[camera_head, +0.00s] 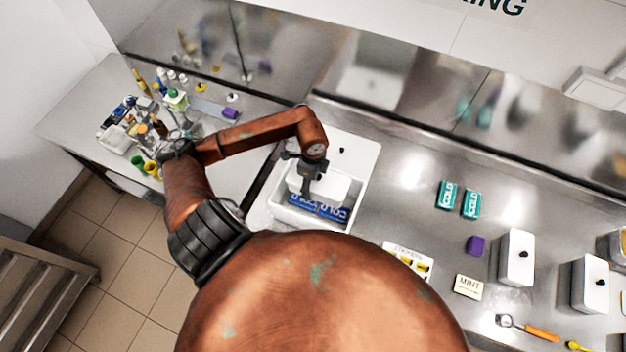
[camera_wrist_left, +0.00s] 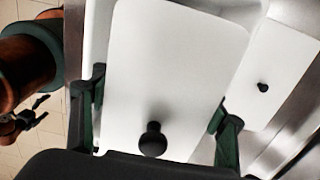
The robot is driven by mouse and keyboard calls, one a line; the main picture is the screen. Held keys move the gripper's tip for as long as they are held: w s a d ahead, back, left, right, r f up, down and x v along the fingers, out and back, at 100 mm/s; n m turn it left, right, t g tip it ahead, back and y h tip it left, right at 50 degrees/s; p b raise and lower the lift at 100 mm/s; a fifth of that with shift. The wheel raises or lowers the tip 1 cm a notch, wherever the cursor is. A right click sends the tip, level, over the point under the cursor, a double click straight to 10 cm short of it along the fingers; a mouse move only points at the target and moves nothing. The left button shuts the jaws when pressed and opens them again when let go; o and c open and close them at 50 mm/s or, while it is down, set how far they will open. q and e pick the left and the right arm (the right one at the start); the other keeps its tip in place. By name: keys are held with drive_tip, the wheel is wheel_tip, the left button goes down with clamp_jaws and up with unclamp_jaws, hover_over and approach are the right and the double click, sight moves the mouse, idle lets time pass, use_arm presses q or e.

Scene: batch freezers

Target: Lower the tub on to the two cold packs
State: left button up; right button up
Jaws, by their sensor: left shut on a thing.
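My left gripper (camera_head: 311,172) is shut on a white tub (camera_head: 325,188), whose lid has a black knob. In the left wrist view the lid (camera_wrist_left: 180,60) lies between the two fingers (camera_wrist_left: 158,95). The tub is over the open white box (camera_head: 281,212), within its outline. Blue cold packs (camera_head: 325,209) lettered COLD lie in the box and show in front of the tub; the tub hides part of them. I cannot tell whether the tub touches them. My right gripper is not in view.
A white lid (camera_head: 362,155) with a black knob lies behind the box. Right of it are two teal COLD packs (camera_head: 446,195), a purple block (camera_head: 475,246), a MINT card (camera_head: 467,287) and white tubs (camera_head: 515,262). The left counter (camera_head: 75,108) is cluttered with bottles.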

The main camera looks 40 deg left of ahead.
use_arm(q)
drive_tip(key=shift+w+f+b, duration=0.2)
drive_tip(key=shift+f+b, duration=0.3)
drive_tip(key=shift+f, duration=0.4)
drive_tip(key=shift+f+b, duration=0.55)
drive_tip(key=shift+f, duration=0.2)
drive_tip(key=b, duration=0.3)
hover_over(313, 203)
wheel_tip(313, 203, down, 4)
drive_tip(key=shift+a+f, duration=0.1)
drive_tip(key=shift+f, duration=0.1)
wheel_tip(313, 203, down, 3)
drive_tip(key=shift+r+b, duration=0.1)
drive_tip(key=shift+b, duration=1.15)
drive_tip(key=shift+f+b, duration=0.7)
drive_tip(key=shift+f, duration=0.25)
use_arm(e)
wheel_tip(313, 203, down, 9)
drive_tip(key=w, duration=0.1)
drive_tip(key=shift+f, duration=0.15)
use_arm(q)
drive_tip(key=shift+f+b, duration=0.35)
drive_tip(key=shift+f, duration=0.2)
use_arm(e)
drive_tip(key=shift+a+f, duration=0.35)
use_arm(q)
drive_tip(key=o, duration=1.8)
drive_tip(key=shift+o, duration=0.3)
